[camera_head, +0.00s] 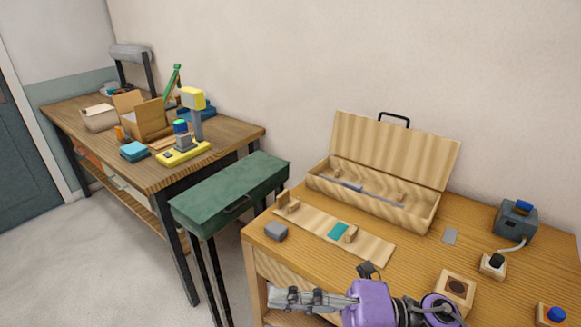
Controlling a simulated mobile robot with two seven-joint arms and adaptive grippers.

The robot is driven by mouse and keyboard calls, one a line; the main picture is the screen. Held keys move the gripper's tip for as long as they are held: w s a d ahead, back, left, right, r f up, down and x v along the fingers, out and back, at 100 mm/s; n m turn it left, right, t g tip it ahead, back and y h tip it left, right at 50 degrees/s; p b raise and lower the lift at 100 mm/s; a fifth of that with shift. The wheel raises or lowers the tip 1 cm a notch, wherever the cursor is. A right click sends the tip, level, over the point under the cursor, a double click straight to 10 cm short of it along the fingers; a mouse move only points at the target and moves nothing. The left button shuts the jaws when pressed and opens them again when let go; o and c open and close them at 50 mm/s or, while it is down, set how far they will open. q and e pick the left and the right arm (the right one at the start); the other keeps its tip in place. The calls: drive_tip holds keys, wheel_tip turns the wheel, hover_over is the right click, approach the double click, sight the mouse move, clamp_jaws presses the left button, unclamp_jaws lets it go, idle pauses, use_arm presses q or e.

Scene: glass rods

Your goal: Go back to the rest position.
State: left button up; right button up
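My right gripper (288,298) reaches in from the lower right on a purple arm. It is over the front edge of the right-hand wooden table (480,225), with its grey fingers pointing left. It is seen from the side, so I cannot tell whether its fingers are open or shut. I see no rod in it. My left gripper is not in view. An open wooden case (400,210) stands at the back of the table, its lid raised. A thin grey rod (345,185) lies inside it, away from the gripper.
A wooden board (372,246) with supports and a teal patch (338,230) lies before the case. A grey block (276,231), a small wooden box (455,291) and a dark device (515,223) are nearby. A green case (240,185) stands left, beside a cluttered workbench (85,125).

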drive_tip(key=w+d+f+m+t+h+p, duration=0.1)
drive_tip(key=w+d+f+m+t+h, duration=0.1)
drive_tip(key=d+f+m+t+h, duration=0.75)
drive_tip(key=w+d+f+m+t+h+p, duration=0.1)
drive_tip(key=w+d+f+m+t+h, duration=0.4)
drive_tip(key=m, duration=1)
drive_tip(key=s+d+f+m+g+h, duration=0.2)
drive_tip(key=s+f+m, duration=0.3)
drive_tip(key=s+f, duration=0.5)
drive_tip(key=s+d+f+m+g+h, duration=0.2)
drive_tip(key=s+f+m+g, duration=0.3)
drive_tip(key=s+f, duration=0.5)
drive_tip(key=s+d+m, duration=0.1)
drive_tip(key=s, duration=0.2)
drive_tip(key=shift+d+f+p, duration=0.2)
drive_tip(key=shift+d+p, duration=0.15)
drive_tip(key=shift+p, duration=0.05)
drive_tip(key=shift+s+h, duration=0.1)
drive_tip(key=shift+h, duration=0.15)
